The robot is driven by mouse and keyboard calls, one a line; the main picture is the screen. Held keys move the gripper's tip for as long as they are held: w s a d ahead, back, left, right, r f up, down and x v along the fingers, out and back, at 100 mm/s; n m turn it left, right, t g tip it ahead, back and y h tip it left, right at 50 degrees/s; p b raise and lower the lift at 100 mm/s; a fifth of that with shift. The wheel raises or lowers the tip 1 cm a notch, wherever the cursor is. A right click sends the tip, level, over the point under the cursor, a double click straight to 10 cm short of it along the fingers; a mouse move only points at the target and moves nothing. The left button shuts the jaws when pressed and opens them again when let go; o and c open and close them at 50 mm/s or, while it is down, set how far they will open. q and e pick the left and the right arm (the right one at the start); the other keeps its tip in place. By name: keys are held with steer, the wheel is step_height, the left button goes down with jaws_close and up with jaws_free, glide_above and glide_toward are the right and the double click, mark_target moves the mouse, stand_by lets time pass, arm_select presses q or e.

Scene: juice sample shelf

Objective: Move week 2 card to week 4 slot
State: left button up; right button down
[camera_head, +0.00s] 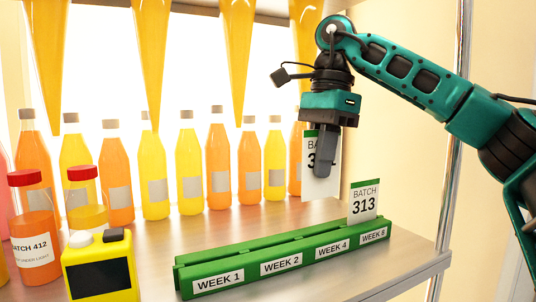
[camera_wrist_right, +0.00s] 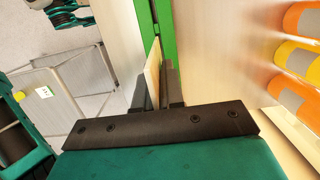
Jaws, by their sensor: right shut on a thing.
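My right gripper (camera_head: 323,165) points down and is shut on a white card (camera_head: 309,184) with a green top edge. Its print reads "BATCH" in part; the fingers hide the rest. The card hangs upright above and behind the green rack (camera_head: 252,272), apart from it in the head view. The rack has labels WEEK 1, WEEK 2, WEEK 4 and WEEK 8. A card marked BATCH 313 (camera_head: 364,204) stands at the WEEK 8 end. No card shows at the other labels. In the right wrist view the held card (camera_wrist_right: 153,70) is edge-on near the rack (camera_wrist_right: 168,38). My left gripper is not in view.
Several juice bottles (camera_head: 217,165) line the shelf behind the rack. A red-capped jar marked BATCH 412 (camera_head: 36,238) and a yellow device with a dark screen (camera_head: 100,275) stand at the left. Orange and yellow cones hang above. A metal post (camera_head: 456,120) stands at the right.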

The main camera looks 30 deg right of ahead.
mark_target(323, 188)
steer(key=shift+s+d+f, duration=0.1)
steer(key=shift+d+f, duration=0.1)
steer(key=shift+f, duration=0.05)
steer(key=shift+d+f+b, duration=0.1)
steer(key=shift+f+b, duration=0.4)
steer(key=shift+f, duration=1.8)
arm_select(q)
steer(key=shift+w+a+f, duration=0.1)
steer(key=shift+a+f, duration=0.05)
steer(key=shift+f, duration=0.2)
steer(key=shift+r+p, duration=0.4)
steer(key=shift+p, duration=0.1)
arm_select(e)
steer(key=shift+r, duration=0.1)
arm_select(q)
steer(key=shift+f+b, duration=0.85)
steer(key=shift+b, duration=0.05)
arm_select(e)
steer(key=shift+f, duration=1.3)
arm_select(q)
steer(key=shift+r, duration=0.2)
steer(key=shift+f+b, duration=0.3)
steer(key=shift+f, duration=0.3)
arm_select(e)
steer(key=shift+f, duration=0.75)
